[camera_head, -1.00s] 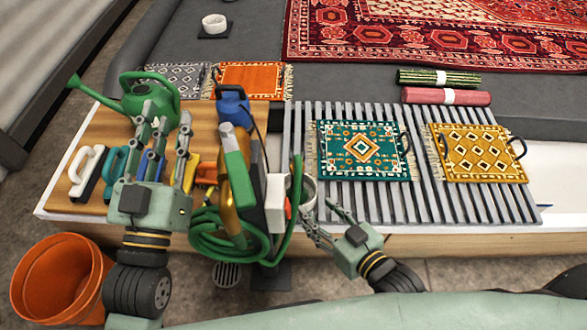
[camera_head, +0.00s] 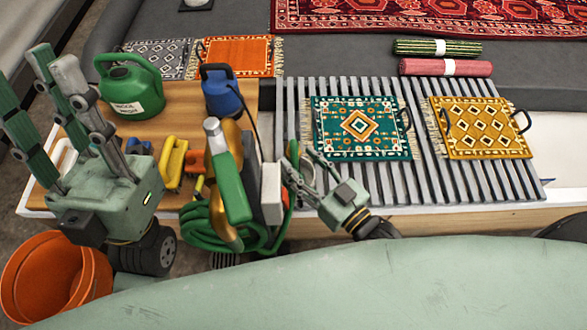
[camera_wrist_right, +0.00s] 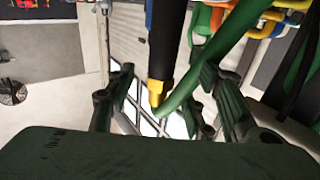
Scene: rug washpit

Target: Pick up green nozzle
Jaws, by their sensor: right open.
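The green nozzle (camera_head: 230,186), with a grey tip, stands among the tools at the right end of the wooden board. Green hose coils around its lower part. My right gripper (camera_head: 300,170) is open and apart from it, to its right, by the white box and the slats. In the right wrist view, a black rod with a yellow end (camera_wrist_right: 160,85) and a green hose (camera_wrist_right: 205,75) show between the spread fingers (camera_wrist_right: 165,95); whether they belong to the nozzle I cannot tell. My left gripper (camera_head: 45,110) is open and empty over the board's left end.
A green jug (camera_head: 130,92), a blue container (camera_head: 221,92) and a yellow-handled brush (camera_head: 173,165) are on the wooden board (camera_head: 180,100). A teal rug (camera_head: 330,145) and a yellow rug (camera_head: 470,145) lie on the slats. An orange bucket (camera_head: 60,280) stands at front left.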

